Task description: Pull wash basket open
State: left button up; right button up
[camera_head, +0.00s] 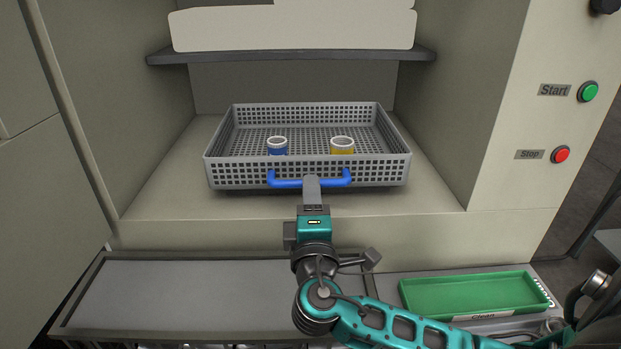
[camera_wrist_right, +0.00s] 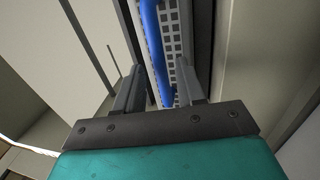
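The grey perforated wash basket (camera_head: 390,168) sits on the floor of the cabinet opening. Its blue handle (camera_head: 285,183) is on the front wall. My right gripper (camera_head: 312,183) reaches the middle of the handle from the front. In the right wrist view the blue handle (camera_wrist_right: 152,40) runs between the two fingers of my right gripper (camera_wrist_right: 160,72), with a visible gap beside it, so the gripper looks open around it. The gripper hides the middle of the handle in the head view. My left gripper is not in view.
A blue cup (camera_head: 277,147) and a yellow cup (camera_head: 342,146) stand in the basket. A shelf (camera_head: 290,56) is above. A grey surface (camera_head: 190,290) lies in front at left, a green tray (camera_head: 465,292) at right. Start (camera_head: 588,92) and Stop (camera_head: 561,155) buttons are on the right panel.

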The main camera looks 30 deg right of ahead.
jog(key=shift+x, duration=1.75)
grip_shut()
